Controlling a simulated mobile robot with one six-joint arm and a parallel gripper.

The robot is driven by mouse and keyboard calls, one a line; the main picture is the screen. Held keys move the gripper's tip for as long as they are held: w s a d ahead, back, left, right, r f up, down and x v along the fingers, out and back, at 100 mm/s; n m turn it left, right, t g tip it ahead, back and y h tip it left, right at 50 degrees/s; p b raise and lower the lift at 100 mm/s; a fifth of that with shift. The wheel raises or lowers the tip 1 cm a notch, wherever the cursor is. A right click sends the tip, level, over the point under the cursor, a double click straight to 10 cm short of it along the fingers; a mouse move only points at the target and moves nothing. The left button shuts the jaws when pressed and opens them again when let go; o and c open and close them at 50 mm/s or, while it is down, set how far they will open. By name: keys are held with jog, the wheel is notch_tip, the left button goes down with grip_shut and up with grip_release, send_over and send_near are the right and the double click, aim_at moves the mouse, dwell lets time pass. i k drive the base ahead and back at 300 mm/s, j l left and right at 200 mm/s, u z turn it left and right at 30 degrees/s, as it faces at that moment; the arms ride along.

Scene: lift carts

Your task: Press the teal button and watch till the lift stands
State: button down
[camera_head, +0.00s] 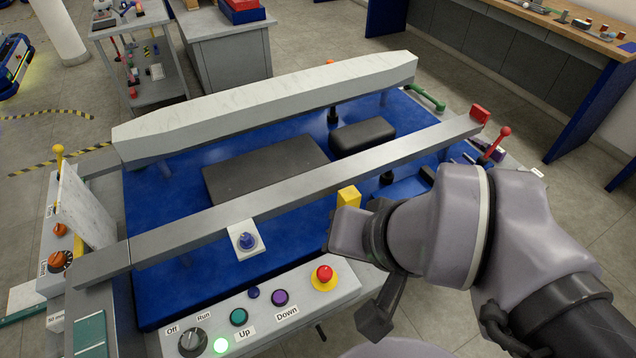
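The teal button (238,316) sits on the sloped grey control panel (345,290) at the front of the blue lift, by the label "Up". Nothing covers it. A purple button (280,297) with the label "Down" is to its right, with a small dark blue button (253,292) between them. The blue lift platform (165,215) lies behind the panel. My arm reaches in from the right. My gripper (350,240) is right of the panel's buttons, apart from the teal button; its fingertips are not clear, so its opening cannot be told.
A red stop button (324,275) on a yellow base is at the panel's right. A long grey bar (300,185) with a blue-knobbed plate (247,241) crosses above the platform.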

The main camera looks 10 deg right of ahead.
aim_at(238, 316)
jog(key=k+j, duration=0.1)
jog(key=j, duration=0.45)
jog(key=j+z, duration=0.1)
jog(key=j, duration=0.4)
jog(key=k+j, duration=0.15)
jog(key=j, duration=0.4)
jog(key=k+j, duration=0.1)
jog(key=j, duration=0.4)
jog(key=z, duration=0.05)
